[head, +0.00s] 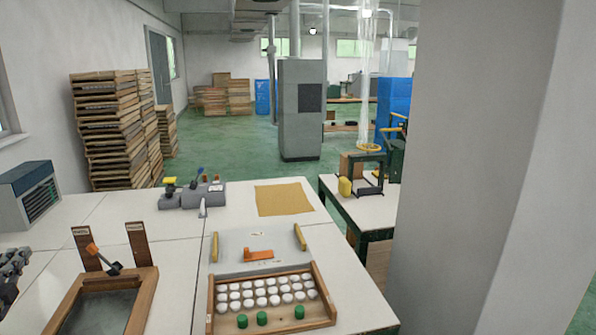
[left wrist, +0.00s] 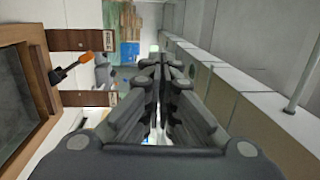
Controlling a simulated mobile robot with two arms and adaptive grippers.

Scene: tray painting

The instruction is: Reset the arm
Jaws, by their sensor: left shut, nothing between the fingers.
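My left gripper (head: 14,268) shows only in part at the left edge of the head view, above the white table. In the left wrist view, my left gripper (left wrist: 162,72) has its fingers together with nothing between them. It is to the left of a wooden-framed tray (head: 135,310) with a dark inside. The tray also shows in the left wrist view (left wrist: 40,95). My right gripper is not in view.
A tool with an orange end (head: 100,255) leans by two brown uprights behind the tray. A wooden rack (head: 212,300) holds several white pieces and green ones. A grey tool holder (head: 195,195) and tan sheet (head: 283,199) lie behind. A grey column blocks the right side.

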